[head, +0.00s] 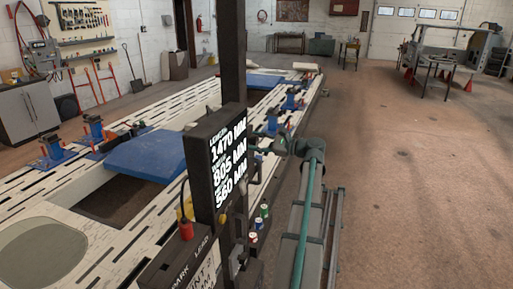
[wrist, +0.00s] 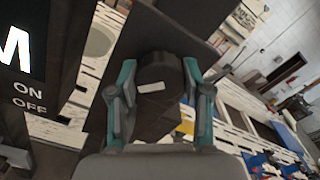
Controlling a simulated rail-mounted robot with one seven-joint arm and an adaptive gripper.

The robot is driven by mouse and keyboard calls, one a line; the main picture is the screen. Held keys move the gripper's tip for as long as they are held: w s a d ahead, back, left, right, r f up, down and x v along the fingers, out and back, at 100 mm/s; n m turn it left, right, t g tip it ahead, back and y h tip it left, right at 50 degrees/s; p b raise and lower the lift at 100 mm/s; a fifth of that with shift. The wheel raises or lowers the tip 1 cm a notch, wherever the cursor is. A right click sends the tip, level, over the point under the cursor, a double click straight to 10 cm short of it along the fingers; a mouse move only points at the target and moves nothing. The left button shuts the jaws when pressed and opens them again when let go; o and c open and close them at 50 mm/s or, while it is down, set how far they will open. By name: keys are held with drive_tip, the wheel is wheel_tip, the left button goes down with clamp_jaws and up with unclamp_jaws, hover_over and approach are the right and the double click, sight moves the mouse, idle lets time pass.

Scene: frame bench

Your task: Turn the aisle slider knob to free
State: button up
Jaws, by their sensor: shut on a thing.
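A dark round knob (wrist: 160,72) with a short white mark on its face sits between my fingers in the wrist view. The white mark lies nearly level, tilted slightly. My gripper (wrist: 158,82) has teal fingers on both sides of the knob and is shut on it. No label for the knob is readable, so I cannot tell its setting by words. In the head view my gripper (head: 258,142) reaches the right side of the dark post beside the display (head: 228,160); the knob is hidden there.
The display reads 1470, 805 and 560 MM. ON and OFF lettering (wrist: 30,97) shows at the wrist view's left. A red plug (head: 186,229) stands above PARK LEAD lettering. The frame bench (head: 60,190) is left; open floor (head: 420,180) lies right.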

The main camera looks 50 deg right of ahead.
drive_tip(key=n+b, duration=0.2)
drive_tip(key=n, duration=0.1)
drive_tip(key=n+b, duration=0.1)
drive_tip(key=shift+f+n+b, duration=0.25)
drive_tip(key=shift+n+b, duration=0.05)
drive_tip(key=shift+b, duration=0.1)
drive_tip(key=n+b, duration=0.3)
drive_tip(key=n, duration=0.1)
drive_tip(key=shift+r, duration=0.15)
drive_tip(key=shift+n, duration=0.3)
drive_tip(key=o, duration=1.2)
drive_tip(key=shift+c, duration=0.2)
drive_tip(key=shift+s, duration=0.1)
drive_tip(key=v, duration=1.2)
